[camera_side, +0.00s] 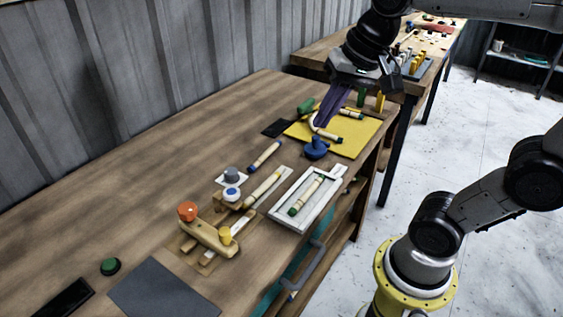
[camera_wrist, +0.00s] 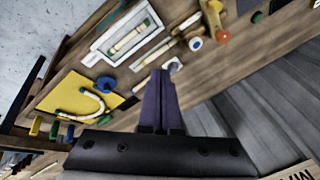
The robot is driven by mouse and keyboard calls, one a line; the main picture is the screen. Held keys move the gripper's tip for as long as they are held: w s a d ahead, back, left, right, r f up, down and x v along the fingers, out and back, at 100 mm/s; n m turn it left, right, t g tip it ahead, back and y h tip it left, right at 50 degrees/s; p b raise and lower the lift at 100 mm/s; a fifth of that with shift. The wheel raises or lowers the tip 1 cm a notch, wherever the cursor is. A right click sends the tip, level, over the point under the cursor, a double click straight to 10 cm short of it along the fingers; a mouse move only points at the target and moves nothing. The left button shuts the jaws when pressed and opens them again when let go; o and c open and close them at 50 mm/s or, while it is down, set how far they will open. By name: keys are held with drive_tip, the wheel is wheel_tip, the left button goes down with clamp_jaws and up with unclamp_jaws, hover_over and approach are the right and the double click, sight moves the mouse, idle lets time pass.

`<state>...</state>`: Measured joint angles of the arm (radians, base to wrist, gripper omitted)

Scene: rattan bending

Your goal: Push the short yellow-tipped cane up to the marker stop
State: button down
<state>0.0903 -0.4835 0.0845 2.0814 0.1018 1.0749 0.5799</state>
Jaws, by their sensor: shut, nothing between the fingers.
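A short pale cane with yellowish ends (camera_side: 263,188) lies on a narrow light board in the middle of the bench; it appears small in the wrist view (camera_wrist: 186,23). A white cap with a blue top (camera_side: 231,193) stands on a wooden block by its near end; it also shows in the wrist view (camera_wrist: 195,44). I cannot tell for certain which part is the marker stop. My gripper (camera_side: 322,124) is shut and empty, its purple fingers pointing down over the yellow mat's area, apart from the cane. The fingers show together in the wrist view (camera_wrist: 162,72).
A white tray (camera_side: 277,211) holds a green-tipped cane (camera_side: 305,197). A blue-tipped cane (camera_side: 265,155), a grey cylinder (camera_side: 231,174) and a blue knob (camera_side: 316,148) stand nearby. A yellow mat (camera_side: 359,146) carries a curved cane. An orange knob (camera_side: 187,211) tops a wooden jig.

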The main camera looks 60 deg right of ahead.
sight(259, 190)
drive_tip(key=w+d+f+m+g+y, duration=0.1)
drive_tip(key=w+d+f+m+g, duration=0.1)
drive_tip(key=w+d+f+m, duration=0.45)
drive_tip(key=w+d+f+m+g+y, duration=0.1)
drive_tip(key=w+d+f+m+g, duration=0.2)
drive_tip(key=w+d, duration=0.6)
drive_tip(key=shift+m, duration=0.25)
drive_tip(key=d+x, duration=0.1)
drive_tip(key=x, duration=0.4)
drive_tip(key=w+d+x, duration=0.1)
drive_tip(key=x, duration=0.4)
drive_tip(key=d+x, duration=0.1)
drive_tip(key=x, duration=0.4)
drive_tip(key=shift+w+f, duration=0.3)
drive_tip(key=shift+f, duration=0.4)
drive_tip(key=shift+a+r, duration=0.15)
drive_tip(key=shift+a, duration=1.75)
drive_tip(key=a, duration=1)
drive_tip(key=shift+a, duration=0.1)
